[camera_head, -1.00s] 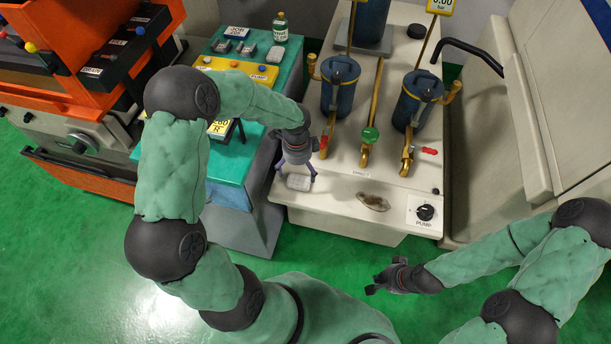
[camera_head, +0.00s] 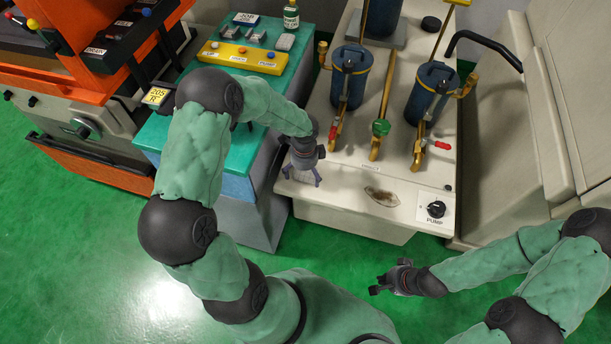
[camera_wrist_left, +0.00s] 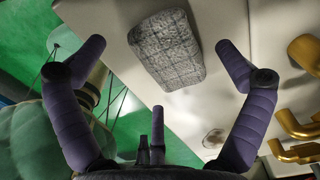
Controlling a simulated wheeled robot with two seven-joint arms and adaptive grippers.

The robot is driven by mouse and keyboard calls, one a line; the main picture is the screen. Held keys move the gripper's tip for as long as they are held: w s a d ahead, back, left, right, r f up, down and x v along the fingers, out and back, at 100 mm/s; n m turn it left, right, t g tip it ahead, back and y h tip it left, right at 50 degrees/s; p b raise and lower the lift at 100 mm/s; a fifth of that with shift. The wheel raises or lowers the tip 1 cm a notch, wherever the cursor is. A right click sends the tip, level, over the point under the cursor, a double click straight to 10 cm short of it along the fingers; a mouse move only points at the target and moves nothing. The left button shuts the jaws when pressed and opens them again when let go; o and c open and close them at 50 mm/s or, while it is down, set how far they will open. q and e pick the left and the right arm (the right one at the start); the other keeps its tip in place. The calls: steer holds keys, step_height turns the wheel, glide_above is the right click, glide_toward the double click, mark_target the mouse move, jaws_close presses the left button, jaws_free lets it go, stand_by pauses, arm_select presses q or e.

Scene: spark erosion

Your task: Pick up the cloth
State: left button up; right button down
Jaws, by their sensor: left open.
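The cloth (camera_wrist_left: 167,48) is a folded grey quilted pad lying on the pale machine top. In the left wrist view it sits between and beyond the spread fingers of my left gripper (camera_wrist_left: 168,55), apart from both. In the head view my left gripper (camera_head: 303,178) is open, pointing down over the front left corner of the pale top. It hides the cloth there. My right gripper (camera_head: 376,284) looks open and empty, low over the floor in front of the machine.
The pale machine top (camera_head: 335,190) carries two blue filter canisters (camera_head: 349,72) with brass pipes and valves behind my left gripper. A brown stain (camera_head: 381,197) and a pump knob (camera_head: 436,209) lie to its right. A teal cabinet (camera_head: 238,153) stands to the left.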

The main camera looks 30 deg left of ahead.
mark_target(305, 176)
arm_select(q)
steer(key=shift+f, duration=0.55)
steer(key=c, duration=1)
steer(key=shift+r, duration=0.2)
steer(key=shift+r, duration=0.3)
steer(key=r, duration=0.1)
steer(key=r+p, duration=0.1)
steer(key=r, duration=0.1)
steer(key=shift+s+d+r+p, duration=0.1)
steer(key=shift+s+d+p, duration=0.1)
steer(key=shift+p, duration=0.1)
steer(key=s+d+r+p, duration=0.4)
steer(key=s+d+r, duration=0.4)
steer(key=d, duration=0.3)
steer(key=shift+r, duration=0.45)
